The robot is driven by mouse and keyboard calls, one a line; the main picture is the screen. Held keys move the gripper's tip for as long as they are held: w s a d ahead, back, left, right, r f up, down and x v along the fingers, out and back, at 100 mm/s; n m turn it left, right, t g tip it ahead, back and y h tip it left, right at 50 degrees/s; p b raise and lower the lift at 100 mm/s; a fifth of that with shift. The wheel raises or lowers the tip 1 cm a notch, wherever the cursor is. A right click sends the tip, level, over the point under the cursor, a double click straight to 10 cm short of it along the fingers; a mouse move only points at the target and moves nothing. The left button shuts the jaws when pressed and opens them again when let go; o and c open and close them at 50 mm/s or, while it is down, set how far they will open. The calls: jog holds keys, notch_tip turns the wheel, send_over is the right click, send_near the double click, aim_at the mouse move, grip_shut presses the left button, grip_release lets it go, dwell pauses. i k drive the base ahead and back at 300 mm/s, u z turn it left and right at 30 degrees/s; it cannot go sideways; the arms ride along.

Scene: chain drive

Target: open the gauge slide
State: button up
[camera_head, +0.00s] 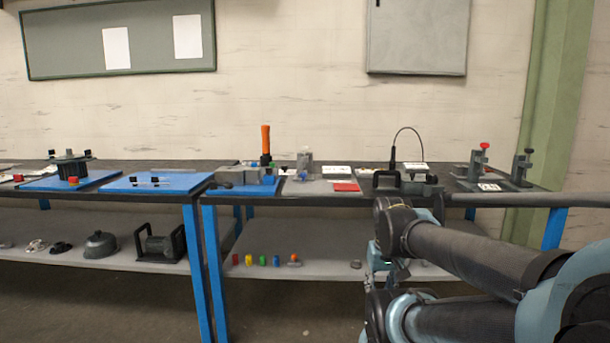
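I cannot tell for certain which item is the gauge slide. A grey fixture with a red knob (484,146) stands upright at the right end of the bench, with a white label plate (490,187) at its foot. A similar grey upright with a dark top (522,168) stands just right of it. Left of them is a low grey device (414,183) with a black probe and a looped cable; my arm covers part of its front. My folded arm fills the lower right. I cannot make out my gripper's fingers in this view.
The dark bench top (330,172) carries an orange-handled tool (266,141), a red card (345,187) and small parts. Blue mats (155,185) lie on the left bench. The lower shelf (325,260) holds small coloured pieces. Open floor shows in front.

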aim_at(302, 177)
jog(key=i, duration=1)
